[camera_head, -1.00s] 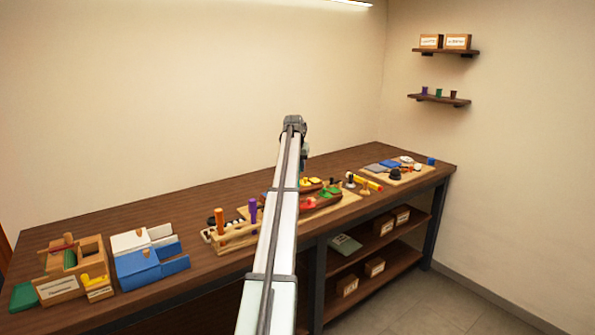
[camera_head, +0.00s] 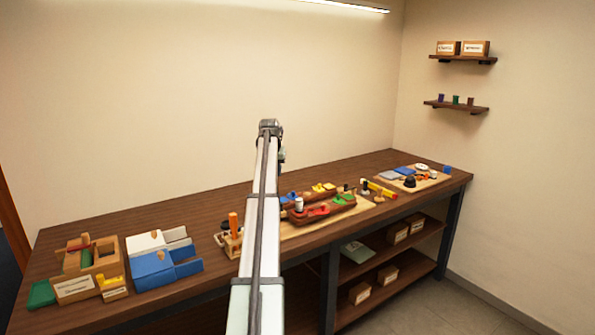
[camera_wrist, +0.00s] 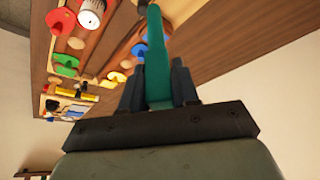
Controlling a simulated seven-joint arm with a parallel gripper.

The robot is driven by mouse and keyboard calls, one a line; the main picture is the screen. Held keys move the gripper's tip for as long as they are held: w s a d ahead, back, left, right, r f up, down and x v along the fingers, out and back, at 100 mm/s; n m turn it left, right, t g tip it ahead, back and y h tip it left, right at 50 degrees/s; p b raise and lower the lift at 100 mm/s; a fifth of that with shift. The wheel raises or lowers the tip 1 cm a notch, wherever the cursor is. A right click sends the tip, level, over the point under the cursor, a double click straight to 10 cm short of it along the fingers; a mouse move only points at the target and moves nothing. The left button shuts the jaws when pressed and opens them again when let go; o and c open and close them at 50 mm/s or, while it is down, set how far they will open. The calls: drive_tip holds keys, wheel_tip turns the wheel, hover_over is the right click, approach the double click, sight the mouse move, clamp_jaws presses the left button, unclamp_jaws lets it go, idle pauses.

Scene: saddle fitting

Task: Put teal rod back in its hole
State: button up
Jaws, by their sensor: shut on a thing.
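The teal rod (camera_wrist: 156,50) is between the two dark fingers of my gripper (camera_wrist: 158,80) in the wrist view. The gripper is shut on it, and the rod extends beyond the fingertips, over the bench. In the head view my arm hides most of the gripper and the rod. A light wooden rack (camera_head: 231,249) with an upright orange rod (camera_head: 233,222) stands just left of my arm. My arm covers the rack's right part, so I cannot see its holes there.
A blue and white box (camera_head: 165,262) and a wooden box (camera_head: 73,288) stand at the left. The dark bench top (camera_head: 200,210) is clear along the back.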

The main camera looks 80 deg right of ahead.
drive_tip(key=w+a+f+n, duration=0.1)
drive_tip(key=w+a, duration=0.6)
drive_tip(key=a, duration=0.5)
drive_tip(key=s+a+f+m, duration=0.2)
drive_tip(key=s+a, duration=0.1)
drive_tip(key=a, duration=0.2)
drive_tip(key=shift+a+m+g, duration=0.4)
